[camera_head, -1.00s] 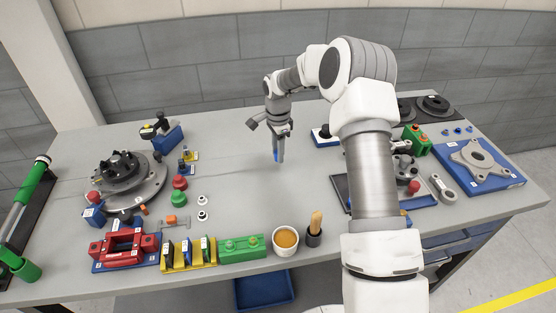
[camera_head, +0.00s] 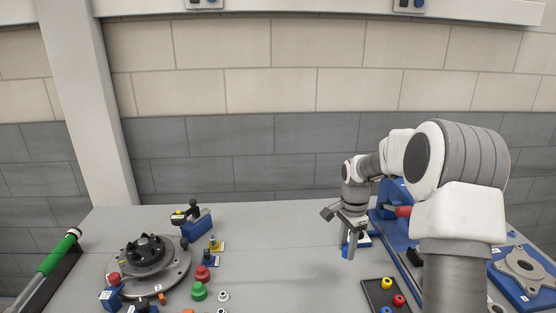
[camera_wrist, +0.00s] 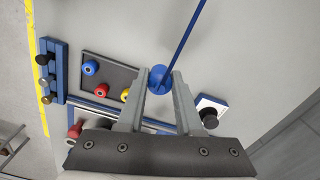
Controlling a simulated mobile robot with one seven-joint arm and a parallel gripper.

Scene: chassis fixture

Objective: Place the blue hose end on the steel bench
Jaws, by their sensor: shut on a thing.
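My gripper (camera_head: 349,246) is shut and points down over the right part of the grey steel bench (camera_head: 270,250). In the wrist view the fingertips (camera_wrist: 160,84) close on a round blue piece, the blue hose end (camera_wrist: 158,75). A thin blue line runs from it toward the upper right. In the head view only a little blue shows at the fingertips. I cannot tell whether the hose end touches the bench surface.
A dark tray (camera_wrist: 112,64) with blue, red and yellow rings lies beside the gripper. A blue-and-white block (camera_wrist: 212,101) with a black knob is close on the other side. A round flanged fixture (camera_head: 150,262) stands left. The bench's middle is largely clear.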

